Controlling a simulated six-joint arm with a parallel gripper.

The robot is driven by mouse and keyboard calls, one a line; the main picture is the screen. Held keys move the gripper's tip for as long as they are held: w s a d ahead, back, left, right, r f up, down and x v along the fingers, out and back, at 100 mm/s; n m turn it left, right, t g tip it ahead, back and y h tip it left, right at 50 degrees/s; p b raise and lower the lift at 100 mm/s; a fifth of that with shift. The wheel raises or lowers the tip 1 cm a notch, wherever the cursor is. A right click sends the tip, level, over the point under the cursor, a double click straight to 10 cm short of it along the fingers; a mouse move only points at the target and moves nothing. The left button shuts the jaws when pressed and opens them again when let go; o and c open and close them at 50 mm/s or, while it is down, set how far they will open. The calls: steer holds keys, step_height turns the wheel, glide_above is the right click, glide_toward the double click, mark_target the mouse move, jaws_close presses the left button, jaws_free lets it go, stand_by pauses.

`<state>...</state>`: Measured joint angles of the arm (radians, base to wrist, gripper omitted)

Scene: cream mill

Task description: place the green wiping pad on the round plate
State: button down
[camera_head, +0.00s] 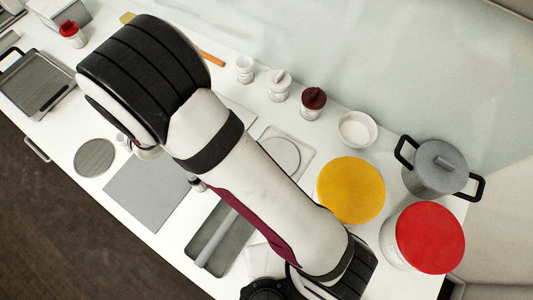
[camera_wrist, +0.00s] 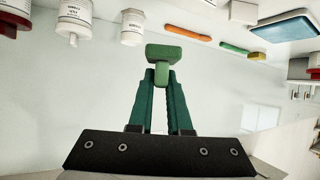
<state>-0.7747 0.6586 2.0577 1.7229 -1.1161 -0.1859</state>
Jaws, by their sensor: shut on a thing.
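My gripper (camera_wrist: 161,80) shows in the wrist view with its two green fingers shut on the handle of the green wiping pad (camera_wrist: 178,53). The pad is a small green block, held clear at the fingertips. In the head view my arm hides the gripper and the pad. A flat grey round plate (camera_head: 94,158) lies on the white counter at the left, with its top bare. I cannot make out the plate in the wrist view.
A grey mat (camera_head: 151,190) lies right of the plate, and a grey tray (camera_head: 34,83) stands at upper left. Small jars (camera_head: 279,85), a white bowl (camera_head: 357,129), a yellow disc (camera_head: 351,190), a red-topped container (camera_head: 430,238) and a grey pot (camera_head: 436,167) stand on the right.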

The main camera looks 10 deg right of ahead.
steer(key=s+d+m+g+h, duration=0.3)
steer(key=s+d+m+h, duration=0.15)
steer(key=s+d, duration=0.4)
steer(key=m+g+h, duration=0.2)
steer(key=m+g, duration=0.1)
steer(key=m, duration=0.1)
glide_above(277, 151)
steer(key=shift+m+g, duration=0.25)
steer(key=shift+g, duration=0.15)
steer(key=f, duration=0.3)
steer(key=s+f, duration=0.1)
steer(key=f, duration=0.2)
steer(key=s+f, duration=0.1)
steer(key=f, duration=0.2)
steer(key=shift+a+f, duration=0.15)
steer(key=shift+f, duration=0.05)
steer(key=shift+w+f, duration=0.1)
steer(key=shift+f, duration=0.25)
steer(key=c, duration=0.9)
jaws_free()
steer(key=shift+f, duration=0.1)
steer(key=shift+o, duration=0.2)
